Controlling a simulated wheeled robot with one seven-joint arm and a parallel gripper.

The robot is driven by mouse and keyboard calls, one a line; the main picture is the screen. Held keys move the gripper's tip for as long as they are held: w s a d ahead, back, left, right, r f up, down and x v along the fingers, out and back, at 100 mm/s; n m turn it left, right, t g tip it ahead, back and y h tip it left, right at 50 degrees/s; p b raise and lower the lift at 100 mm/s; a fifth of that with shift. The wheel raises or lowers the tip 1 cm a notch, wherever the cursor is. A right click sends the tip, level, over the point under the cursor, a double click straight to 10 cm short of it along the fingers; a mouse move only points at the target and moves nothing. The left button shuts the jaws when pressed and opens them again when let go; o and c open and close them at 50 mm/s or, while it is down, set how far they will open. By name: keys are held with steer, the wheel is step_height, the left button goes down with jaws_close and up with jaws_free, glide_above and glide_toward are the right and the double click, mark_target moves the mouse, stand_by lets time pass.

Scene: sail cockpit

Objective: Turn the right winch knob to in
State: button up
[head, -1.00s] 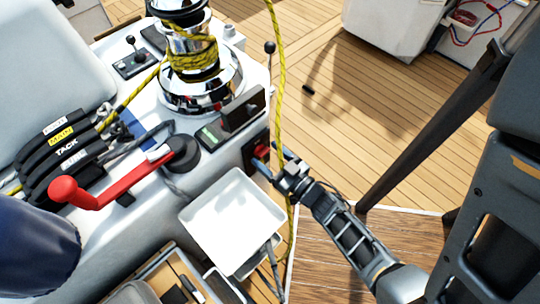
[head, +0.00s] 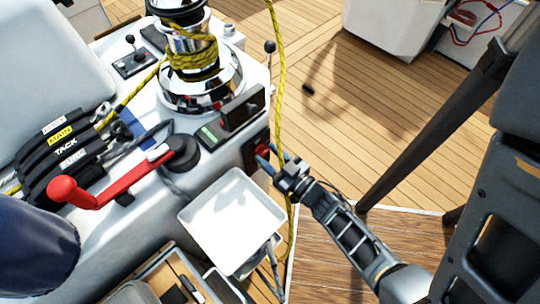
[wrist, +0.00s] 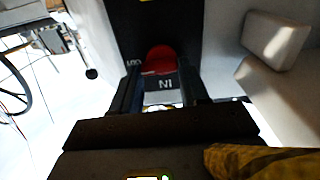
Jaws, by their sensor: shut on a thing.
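The red winch knob (wrist: 160,58) shows in the wrist view, on a dark panel between my two fingers. A pale label reading "IN", upside down in this view, lies just below it. A smaller label at its left is too blurred to read surely. My gripper (head: 267,157) is shut on the knob, at the side of the white console in the head view. My gripper fingers (wrist: 162,88) also show in the wrist view.
A yellow rope (head: 280,80) hangs close beside my gripper. A white tray (head: 230,215) sits left of it, with a red-handled crank (head: 110,190) and chrome winch (head: 195,75) on the console beyond. The wooden deck at the right has free room.

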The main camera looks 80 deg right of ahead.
steer(key=n+b, duration=0.2)
steer(key=n, duration=0.2)
steer(key=shift+a+f+n, duration=0.1)
steer(key=shift+a+n, duration=0.05)
steer(key=shift+n, duration=0.15)
steer(key=n+b, duration=0.2)
steer(key=n, duration=0.2)
steer(key=shift+w+a+n, duration=0.1)
steer(key=shift+n, duration=0.2)
steer(key=n+b, duration=0.2)
steer(key=n, duration=0.2)
steer(key=shift+w+a+n+b, duration=0.1)
steer(key=shift+n+b, duration=0.75)
steer(key=shift+n, duration=1.15)
steer(key=o, duration=1.1)
steer(key=shift+c, duration=0.2)
